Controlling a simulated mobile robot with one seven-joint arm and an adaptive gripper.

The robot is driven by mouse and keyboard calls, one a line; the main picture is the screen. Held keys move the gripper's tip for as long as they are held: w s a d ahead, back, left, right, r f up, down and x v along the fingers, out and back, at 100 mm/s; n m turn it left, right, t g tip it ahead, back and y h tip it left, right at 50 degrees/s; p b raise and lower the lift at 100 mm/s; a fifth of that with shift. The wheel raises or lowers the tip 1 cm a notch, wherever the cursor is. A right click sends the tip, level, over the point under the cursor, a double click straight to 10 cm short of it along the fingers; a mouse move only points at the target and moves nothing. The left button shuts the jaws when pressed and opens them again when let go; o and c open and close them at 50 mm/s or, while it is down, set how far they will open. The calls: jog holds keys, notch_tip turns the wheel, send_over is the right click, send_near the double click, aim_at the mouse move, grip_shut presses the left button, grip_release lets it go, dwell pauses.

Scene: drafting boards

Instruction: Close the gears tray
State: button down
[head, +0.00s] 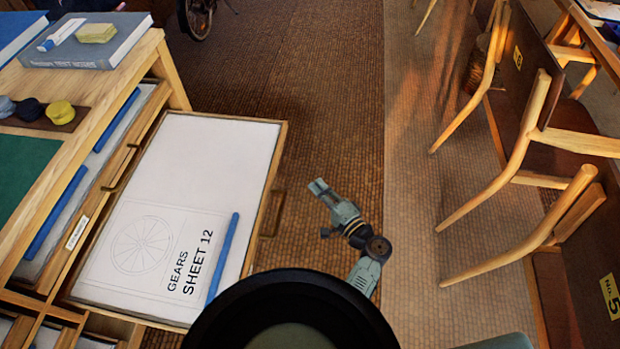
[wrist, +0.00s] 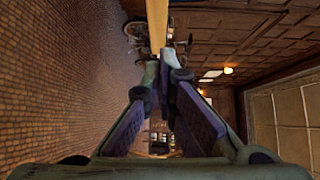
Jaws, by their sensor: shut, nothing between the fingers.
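The gears tray (head: 280,145) is a shallow wooden drawer in the head view, pulled well out of the desk on the left. It holds a white sheet (head: 200,155) marked "GEARS SHEET 12" with a wheel drawing, and a blue rod (head: 222,260) lies on it. A handle (head: 272,213) sticks out from the tray's front. My gripper (head: 317,186) is to the right of the tray front, apart from it in the picture, over the brown floor. In the wrist view my gripper (wrist: 163,62) has its fingers together and empty. A pale wooden strip (wrist: 157,25) shows beyond the fingertips.
The wooden desk (head: 130,105) carries a grey book (head: 85,50) and a yellow lump (head: 60,112) beside dark ones. Another tray (head: 75,205) lies within the desk. Wooden chairs (head: 520,175) stand on the right. The floor (head: 330,100) between is clear.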

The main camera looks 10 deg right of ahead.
jog(key=p, duration=0.1)
send_near(279, 157)
jog(key=w+d, duration=0.2)
jog(key=a, duration=0.1)
jog(key=w+a+p, duration=0.1)
jog(key=w+a, duration=0.1)
jog(key=a, duration=0.1)
jog(key=shift+a+r+p, duration=0.1)
jog(key=shift+r+p, duration=0.05)
jog(key=shift+p, duration=0.2)
jog(key=shift+w, duration=0.15)
